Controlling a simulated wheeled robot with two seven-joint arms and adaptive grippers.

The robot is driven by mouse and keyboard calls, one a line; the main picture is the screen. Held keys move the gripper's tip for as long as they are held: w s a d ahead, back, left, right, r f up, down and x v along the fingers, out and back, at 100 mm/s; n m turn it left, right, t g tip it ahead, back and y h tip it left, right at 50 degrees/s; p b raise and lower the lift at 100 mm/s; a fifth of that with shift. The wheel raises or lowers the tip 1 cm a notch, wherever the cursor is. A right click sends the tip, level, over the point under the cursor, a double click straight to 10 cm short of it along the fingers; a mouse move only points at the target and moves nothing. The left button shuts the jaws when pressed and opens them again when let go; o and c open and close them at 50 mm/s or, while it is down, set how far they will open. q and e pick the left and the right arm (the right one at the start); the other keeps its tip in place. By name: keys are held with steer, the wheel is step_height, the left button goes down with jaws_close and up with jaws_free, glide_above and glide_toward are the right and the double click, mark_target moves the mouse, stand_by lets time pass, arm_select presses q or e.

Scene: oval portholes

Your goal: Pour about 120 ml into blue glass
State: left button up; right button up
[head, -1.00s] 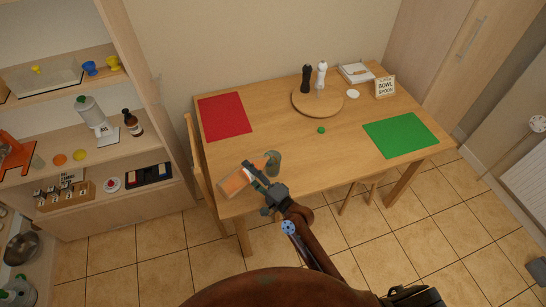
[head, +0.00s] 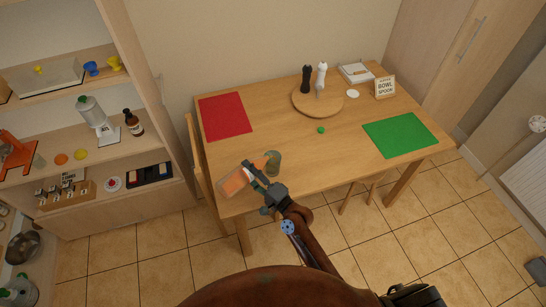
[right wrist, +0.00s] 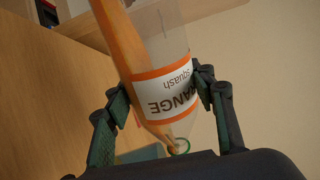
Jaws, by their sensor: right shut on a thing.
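My right gripper (head: 254,174) is shut on a clear bottle of orange squash (head: 233,182) above the table's near left corner. In the right wrist view the bottle (right wrist: 150,65) lies between both fingers (right wrist: 160,108), strongly tilted, its label upside down. Orange liquid lies along one side and reaches the narrow neck, with a green ring at the mouth. A grey-green glass (head: 274,166), which may be the blue glass, stands right beside the neck end. I cannot tell its fill level or whether liquid is flowing. My left gripper is not in view.
The wooden table (head: 285,150) holds a red mat (head: 225,116), a green mat (head: 400,135) and a round board (head: 318,105) with two mills. A small green object (head: 321,130) lies mid-table. A shelf unit (head: 160,125) stands at the left. The table's centre is mostly clear.

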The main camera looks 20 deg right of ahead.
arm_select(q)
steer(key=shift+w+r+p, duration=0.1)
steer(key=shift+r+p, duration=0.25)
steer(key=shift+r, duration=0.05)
arm_select(e)
steer(key=shift+r, duration=0.3)
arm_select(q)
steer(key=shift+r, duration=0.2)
arm_select(e)
steer(key=shift+a+r+m, duration=0.15)
steer(key=shift+a+m, duration=0.05)
steer(key=shift+m, duration=0.2)
stand_by(0.5)
steer(key=shift+s, duration=0.1)
